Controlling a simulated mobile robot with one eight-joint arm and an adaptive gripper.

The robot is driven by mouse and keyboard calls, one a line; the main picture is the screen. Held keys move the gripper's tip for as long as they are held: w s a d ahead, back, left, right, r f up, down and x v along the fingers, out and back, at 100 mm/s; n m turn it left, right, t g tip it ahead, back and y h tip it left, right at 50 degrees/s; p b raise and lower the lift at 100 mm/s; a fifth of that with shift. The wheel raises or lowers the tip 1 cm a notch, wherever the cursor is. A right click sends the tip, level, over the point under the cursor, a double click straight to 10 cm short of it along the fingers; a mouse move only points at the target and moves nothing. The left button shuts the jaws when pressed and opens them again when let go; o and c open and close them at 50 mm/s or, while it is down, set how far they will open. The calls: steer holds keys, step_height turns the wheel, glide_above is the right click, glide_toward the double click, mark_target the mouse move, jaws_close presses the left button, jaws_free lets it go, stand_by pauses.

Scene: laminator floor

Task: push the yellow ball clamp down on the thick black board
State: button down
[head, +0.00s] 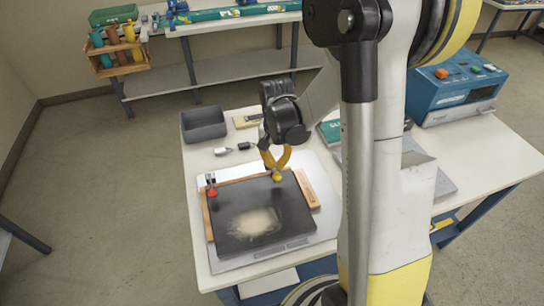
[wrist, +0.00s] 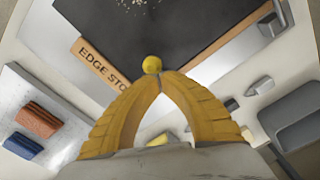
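The thick black board (head: 290,205) lies on a light metal plate on the white table, with a pale dusty patch on its top. The yellow ball clamp (head: 277,178) is at the board's far edge; its ball (wrist: 152,63) shows in the wrist view just beyond my fingertips. My gripper (head: 275,168) points down over it, its yellow fingers meeting at the tips (wrist: 161,78), shut with nothing visible between them. The tips are at or very near the ball; I cannot tell whether they touch. The clamp's lower part is hidden.
A red-tipped clamp (head: 212,190) stands at the board's left corner. A wooden edge stop (wrist: 98,62) borders the board. A grey bin (head: 204,124) and small parts (head: 245,146) lie behind. A blue machine (head: 452,92) stands at right.

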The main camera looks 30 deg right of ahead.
steer(key=shift+w, duration=0.15)
step_height(320, 180, up, 8)
steer(key=p, duration=0.5)
steer(key=shift+p, duration=0.3)
stand_by(0.5)
